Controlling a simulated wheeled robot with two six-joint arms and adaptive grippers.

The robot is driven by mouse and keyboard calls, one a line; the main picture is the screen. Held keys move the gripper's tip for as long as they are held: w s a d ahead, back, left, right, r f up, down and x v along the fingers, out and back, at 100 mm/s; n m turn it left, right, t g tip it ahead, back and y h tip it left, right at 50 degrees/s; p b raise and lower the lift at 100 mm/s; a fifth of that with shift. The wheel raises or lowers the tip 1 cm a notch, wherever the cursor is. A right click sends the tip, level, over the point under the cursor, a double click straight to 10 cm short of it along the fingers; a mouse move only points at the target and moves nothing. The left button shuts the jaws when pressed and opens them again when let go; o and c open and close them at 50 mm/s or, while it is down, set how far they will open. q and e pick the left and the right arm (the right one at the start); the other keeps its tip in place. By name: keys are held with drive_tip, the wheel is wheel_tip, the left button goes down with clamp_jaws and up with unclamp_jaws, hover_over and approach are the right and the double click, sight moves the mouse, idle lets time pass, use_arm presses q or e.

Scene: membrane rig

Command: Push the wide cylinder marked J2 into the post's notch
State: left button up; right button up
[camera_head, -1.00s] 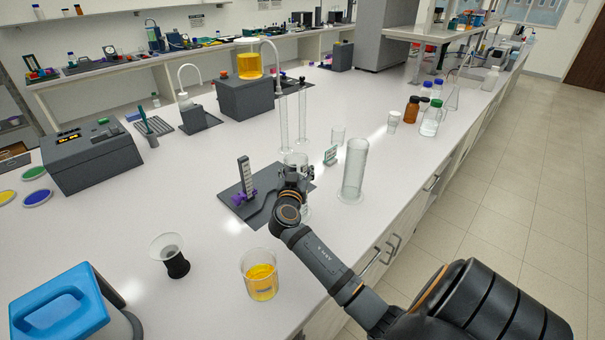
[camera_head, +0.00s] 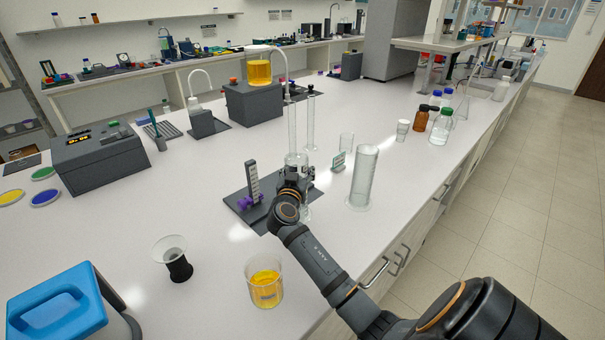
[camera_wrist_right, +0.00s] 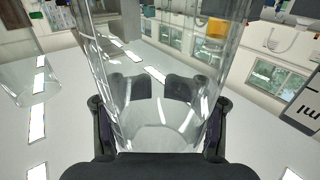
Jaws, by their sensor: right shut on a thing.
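My right gripper (camera_head: 296,176) is shut around a wide clear glass cylinder (camera_wrist_right: 155,100), which stands upright between the fingers. In the head view the gripper hides most of that cylinder; no J2 mark is readable. The dark post (camera_head: 253,181) with pale markings rises from a dark base plate (camera_head: 236,199), with a purple clamp (camera_head: 246,201) low on it. The held cylinder is to the right of the post, with a small gap in the head view. The post's edge also shows at the right of the wrist view (camera_wrist_right: 305,100). My left gripper is out of view.
Another wide clear cylinder (camera_head: 363,178) stands to the right, with a small sign (camera_head: 338,161) and a beaker (camera_head: 346,143) near it. Thin tall cylinders stand behind the gripper. A yellow-filled beaker (camera_head: 264,284) and a black-based funnel (camera_head: 175,262) are in front.

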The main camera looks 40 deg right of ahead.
drive_tip(key=w+b, duration=0.3)
drive_tip(key=w, duration=0.1)
drive_tip(key=shift+w+a, duration=0.1)
drive_tip(key=shift+a, duration=0.05)
idle(0.4)
drive_tip(key=shift+w+b, duration=0.7)
drive_tip(key=shift+b, duration=0.25)
